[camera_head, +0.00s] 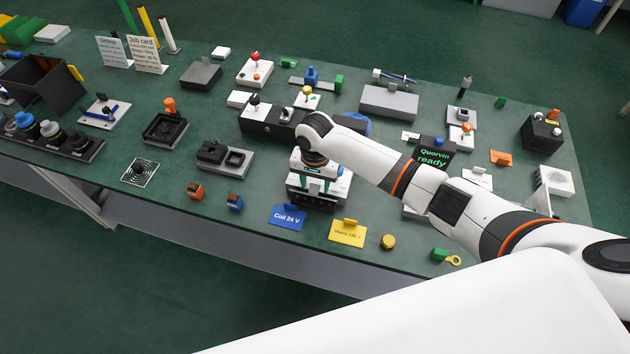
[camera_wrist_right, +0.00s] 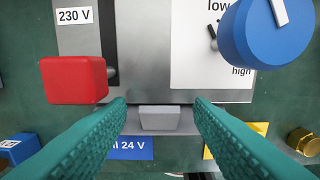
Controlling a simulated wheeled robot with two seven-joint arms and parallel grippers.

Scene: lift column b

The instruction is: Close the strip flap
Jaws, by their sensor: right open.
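A grey and white unit (camera_head: 318,200) stands near the front edge of the table, under my right gripper (camera_head: 316,172). In the right wrist view, its metal face (camera_wrist_right: 140,50) carries a "230 V" label, a red block (camera_wrist_right: 73,80), a low/high scale and a blue knob (camera_wrist_right: 262,35). A small grey tab (camera_wrist_right: 160,118) sticks out along its front edge. It may belong to the strip flap; I cannot tell the flap's angle. My right gripper (camera_wrist_right: 161,106) is open, its teal fingers on either side of the tab, nothing between them clearly held. My left gripper is not in view.
A blue "Coil 24 V" card (camera_head: 287,217) and a yellow card (camera_head: 347,233) lie in front of the unit. A dark box with knobs (camera_head: 270,123) stands behind it. A black "Quorvin ready" display (camera_head: 433,158) is right of my wrist. The green tabletop (camera_head: 255,190) has bare patches to the left.

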